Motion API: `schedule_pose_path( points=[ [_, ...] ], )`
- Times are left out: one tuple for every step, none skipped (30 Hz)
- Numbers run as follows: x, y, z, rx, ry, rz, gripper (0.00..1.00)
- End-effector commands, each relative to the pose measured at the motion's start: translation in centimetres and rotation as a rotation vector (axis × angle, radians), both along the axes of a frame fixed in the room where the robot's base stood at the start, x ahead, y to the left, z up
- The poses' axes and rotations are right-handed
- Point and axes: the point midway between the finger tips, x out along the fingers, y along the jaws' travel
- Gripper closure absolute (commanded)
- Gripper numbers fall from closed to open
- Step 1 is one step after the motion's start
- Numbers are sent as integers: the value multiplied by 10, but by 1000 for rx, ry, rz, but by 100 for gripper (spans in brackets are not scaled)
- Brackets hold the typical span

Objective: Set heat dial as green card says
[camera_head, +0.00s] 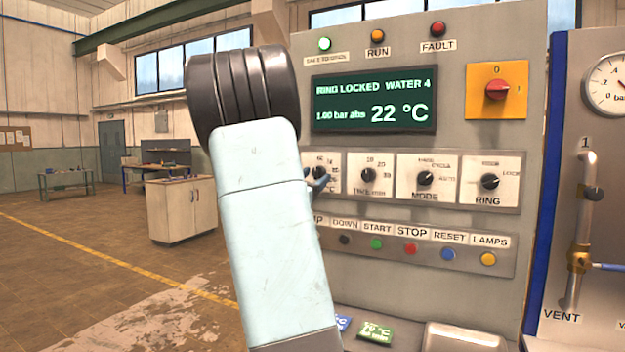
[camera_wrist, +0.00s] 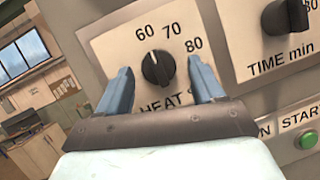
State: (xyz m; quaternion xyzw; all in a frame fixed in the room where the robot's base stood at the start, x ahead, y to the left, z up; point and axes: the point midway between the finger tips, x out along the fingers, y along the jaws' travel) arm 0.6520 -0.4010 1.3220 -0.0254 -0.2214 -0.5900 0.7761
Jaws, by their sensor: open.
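The heat dial (camera_wrist: 158,68) is a black round knob on a pale plate marked 60, 70 and 80; lower marks are hidden. Its white pointer line seems to point up near 60. My gripper (camera_wrist: 161,74) is open, its blue fingers on either side of the dial; I cannot tell whether they touch it. In the head view the dial (camera_head: 318,172) is partly covered by my arm and a finger. The green card (camera_head: 375,332) lies on the ledge below the panel, its small print hard to read, perhaps 50 °C on top.
Time dial (camera_head: 368,174), mode dial (camera_head: 425,178) and ring dial (camera_head: 490,181) stand to the right. A button row (camera_head: 411,248) runs below. The display (camera_head: 374,103) reads RING LOCKED, WATER 4, 22 °C. Open floor lies left.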

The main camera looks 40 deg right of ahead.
Motion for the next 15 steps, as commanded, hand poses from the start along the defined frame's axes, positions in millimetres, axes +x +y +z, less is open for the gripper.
schedule_pose_path(
  points=[
    [0,-1,0,0,0,0,32],
    [0,-1,0,0,0,0,32],
    [0,-1,0,0,0,0,32],
    [0,-1,0,0,0,0,32],
    [0,-1,0,0,0,0,32],
    [0,-1,0,0,0,0,32],
    [0,-1,0,0,0,0,32],
    [0,-1,0,0,0,0,32],
    [0,-1,0,0,0,0,36],
    [0,-1,0,0,0,0,39],
    [0,-1,0,0,0,0,42],
    [0,-1,0,0,0,0,46],
    [0,-1,0,0,0,0,49],
    [0,-1,0,0,0,0,52],
    [0,-1,0,0,0,0,55]
  ],
)
